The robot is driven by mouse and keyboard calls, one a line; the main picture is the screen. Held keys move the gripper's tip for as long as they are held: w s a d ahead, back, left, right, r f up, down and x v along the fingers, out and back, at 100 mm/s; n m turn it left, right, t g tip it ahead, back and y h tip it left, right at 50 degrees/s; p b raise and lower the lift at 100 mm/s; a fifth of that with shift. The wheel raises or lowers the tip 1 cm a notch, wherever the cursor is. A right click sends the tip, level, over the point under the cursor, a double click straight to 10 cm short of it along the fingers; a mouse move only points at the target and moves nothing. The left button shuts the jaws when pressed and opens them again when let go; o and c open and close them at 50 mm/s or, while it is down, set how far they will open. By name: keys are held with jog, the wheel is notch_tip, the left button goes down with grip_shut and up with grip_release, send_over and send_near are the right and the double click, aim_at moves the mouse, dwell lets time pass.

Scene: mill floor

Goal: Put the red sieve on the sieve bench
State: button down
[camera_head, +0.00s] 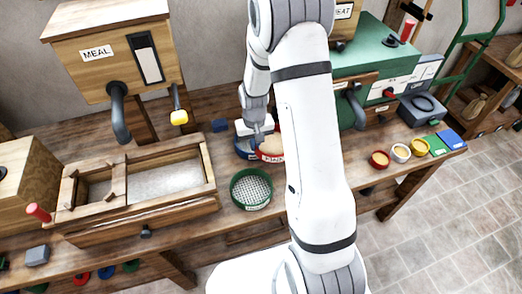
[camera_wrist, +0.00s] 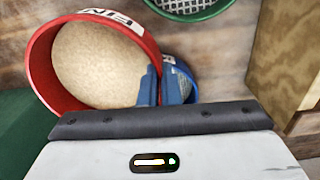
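The red sieve (camera_head: 271,157), with a tan inside and a white label, is on or just above the long wooden bench (camera_head: 222,218), partly hidden by my arm in the head view. In the wrist view the red sieve (camera_wrist: 42,85) fills the left side. My gripper (camera_wrist: 160,72) has its two blue fingers close together on either side of the red sieve's right rim and looks shut on it. A blue sieve (camera_head: 243,150) is right beside the red one; whether they touch is unclear. Which surface is the sieve bench is not marked in view.
A green sieve (camera_head: 251,203) lies in front of the red one. A wooden trough (camera_head: 140,213) stands left under the MEAL hopper (camera_head: 107,55). Small red (camera_head: 380,160), white and yellow bowls are at the right. Bare bench shows around the green sieve.

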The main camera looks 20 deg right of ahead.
jog(key=shift+m, duration=0.5)
jog(key=s+d+b, duration=0.2)
jog(key=b, duration=0.1)
jog(key=s+d+r+b, duration=0.1)
jog(key=s+d+b, duration=0.1)
jog(key=b, duration=0.1)
jog(key=s+d+r+b, duration=0.1)
jog(key=s+d+b, duration=0.1)
jog(key=b, duration=0.1)
jog(key=shift+s+r+b, duration=0.15)
jog(key=shift+s+b, duration=0.05)
jog(key=shift+b, duration=0.15)
jog(key=f, duration=0.6)
jog(key=s+f, duration=0.1)
jog(key=f, duration=0.2)
jog(key=shift+d+f, duration=0.15)
jog(key=shift+f+b, duration=0.15)
jog(key=shift+b, duration=0.15)
jog(key=c, duration=1.6)
grip_release()
jog(key=shift+c, duration=0.2)
